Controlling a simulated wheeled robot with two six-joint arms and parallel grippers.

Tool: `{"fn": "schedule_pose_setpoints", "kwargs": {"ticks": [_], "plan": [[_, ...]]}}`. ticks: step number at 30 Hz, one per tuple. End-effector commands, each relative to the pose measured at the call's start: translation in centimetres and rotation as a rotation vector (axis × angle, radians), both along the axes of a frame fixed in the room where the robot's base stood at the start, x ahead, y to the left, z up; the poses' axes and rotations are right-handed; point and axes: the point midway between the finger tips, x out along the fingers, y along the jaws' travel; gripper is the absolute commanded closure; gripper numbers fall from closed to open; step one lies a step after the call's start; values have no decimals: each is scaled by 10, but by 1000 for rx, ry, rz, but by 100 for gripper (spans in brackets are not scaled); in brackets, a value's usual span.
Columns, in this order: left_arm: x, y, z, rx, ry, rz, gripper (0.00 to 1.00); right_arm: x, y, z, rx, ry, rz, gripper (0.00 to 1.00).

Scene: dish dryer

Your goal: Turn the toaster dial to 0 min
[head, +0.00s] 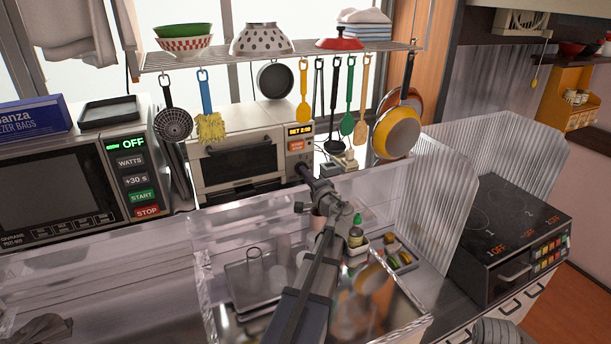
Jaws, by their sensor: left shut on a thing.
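The toaster (202,172) is a cream-coloured oven with a dark glass door, standing on the counter at the back centre. Its small orange display (299,131) at the upper right seems to read "SET" and a number starting with 2; the rest is too small to be sure. An orange button (296,146) sits below it. My left arm reaches up from the bottom centre, and my left gripper (304,172) is at the lower right of the toaster's front, shut on the dial. The gripper hides the dial, so its setting does not show. My right gripper is not in view.
A microwave (60,185) reading OFF stands at the left. Utensils and a yellow-green brush (211,128) hang from the rack (230,58) above the toaster. A stove (510,225) is at the right.

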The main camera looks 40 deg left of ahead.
Motion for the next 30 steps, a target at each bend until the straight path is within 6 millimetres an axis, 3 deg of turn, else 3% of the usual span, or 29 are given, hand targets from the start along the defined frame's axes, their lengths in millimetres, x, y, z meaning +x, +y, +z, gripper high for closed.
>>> {"fn": "schedule_pose_setpoints", "kwargs": {"ticks": [30], "plan": [[1, -2, -4, -446, -856, 2, 100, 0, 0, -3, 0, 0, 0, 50]]}}
